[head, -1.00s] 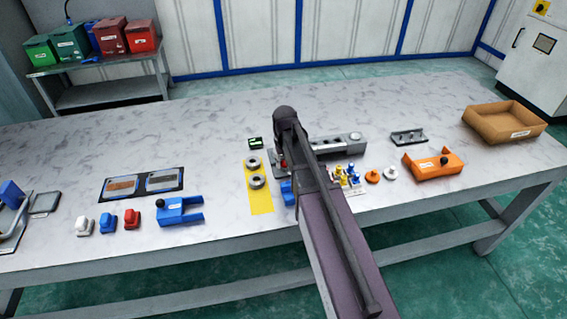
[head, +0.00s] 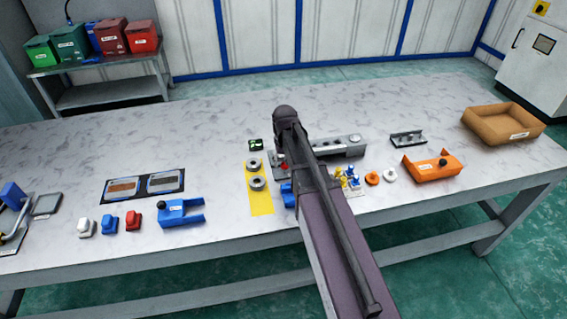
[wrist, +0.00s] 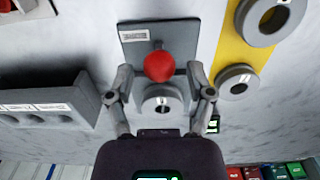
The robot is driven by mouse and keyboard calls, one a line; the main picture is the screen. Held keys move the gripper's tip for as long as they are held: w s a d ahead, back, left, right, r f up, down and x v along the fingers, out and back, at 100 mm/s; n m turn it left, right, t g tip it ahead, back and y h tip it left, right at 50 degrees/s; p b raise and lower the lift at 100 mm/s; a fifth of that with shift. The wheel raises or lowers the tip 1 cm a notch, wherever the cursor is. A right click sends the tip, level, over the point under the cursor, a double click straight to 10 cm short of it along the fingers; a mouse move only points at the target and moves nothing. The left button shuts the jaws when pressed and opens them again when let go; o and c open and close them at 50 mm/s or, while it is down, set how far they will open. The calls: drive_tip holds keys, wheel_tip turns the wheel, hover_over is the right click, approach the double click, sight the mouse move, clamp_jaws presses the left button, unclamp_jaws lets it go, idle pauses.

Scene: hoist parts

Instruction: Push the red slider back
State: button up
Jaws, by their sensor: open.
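The red slider knob (wrist: 159,67) is a round ball on a short stem over a grey labelled plate (wrist: 136,46) in the wrist view. My gripper (wrist: 159,75) is open, with one finger on each side of the knob; I cannot tell whether either touches it. A grey round part (wrist: 163,101) sits just below the knob in the picture, between the fingers. In the head view only a small bit of the red knob (head: 284,167) shows beside my arm, which hides the gripper and much of the fixture.
Grey rings (head: 257,183) stand on a yellow strip beside the fixture. A long grey block (head: 343,144) lies to the right. Small yellow and blue parts (head: 347,178) and an orange holder (head: 432,168) are further right.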

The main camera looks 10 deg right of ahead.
drive_tip(key=shift+r+p, duration=2.75)
drive_tip(key=shift+r, duration=0.25)
